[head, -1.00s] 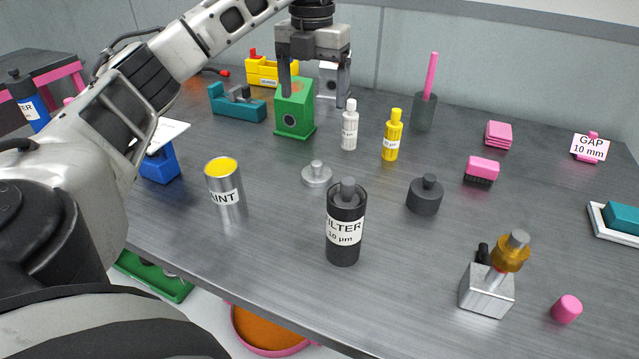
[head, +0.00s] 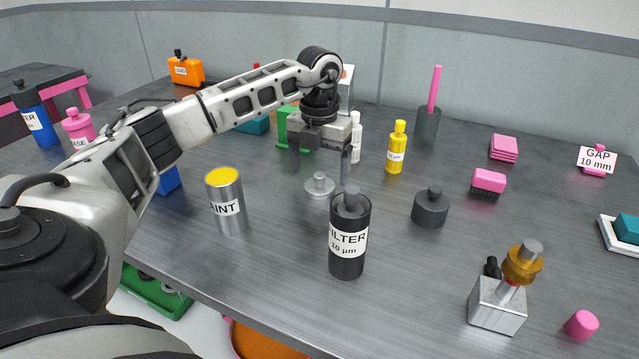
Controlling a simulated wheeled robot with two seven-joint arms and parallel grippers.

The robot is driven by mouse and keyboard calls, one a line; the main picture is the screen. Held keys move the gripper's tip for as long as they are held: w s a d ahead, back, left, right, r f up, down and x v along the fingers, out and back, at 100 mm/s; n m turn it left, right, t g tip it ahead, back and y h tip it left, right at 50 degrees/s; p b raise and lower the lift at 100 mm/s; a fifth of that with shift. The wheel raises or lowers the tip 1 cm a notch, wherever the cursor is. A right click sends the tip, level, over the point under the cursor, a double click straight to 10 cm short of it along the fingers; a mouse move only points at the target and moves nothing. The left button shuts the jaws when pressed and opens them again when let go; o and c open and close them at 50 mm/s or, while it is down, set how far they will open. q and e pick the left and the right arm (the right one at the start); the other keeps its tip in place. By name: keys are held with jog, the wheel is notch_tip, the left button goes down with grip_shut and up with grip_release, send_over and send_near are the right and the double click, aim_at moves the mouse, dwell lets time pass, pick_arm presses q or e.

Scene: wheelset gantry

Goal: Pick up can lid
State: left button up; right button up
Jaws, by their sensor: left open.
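The can lid (head: 317,192) is a small silver disc with a round knob on top. It lies flat on the grey table near the middle of the head view. My left gripper (head: 320,176) points down, open, with its two fingers to either side of the lid's knob in the picture. Nothing is between the fingers; I cannot tell their exact height over the table. The paint can (head: 227,208), silver with a yellow top and a label, stands upright to the left of the lid. My right gripper is not in view.
A black filter bottle (head: 347,245) stands just in front of the lid, and a dark knobbed cylinder (head: 430,209) sits to its right. White (head: 356,142) and yellow (head: 396,150) bottles and a green block (head: 286,130) stand behind. Free table lies between paint can and filter.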

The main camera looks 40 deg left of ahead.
pick_arm(q)
jog(key=shift+f, duration=1.2)
jog(key=c, duration=1)
jog(key=shift+c, duration=0.3)
jog(key=shift+r, duration=0.1)
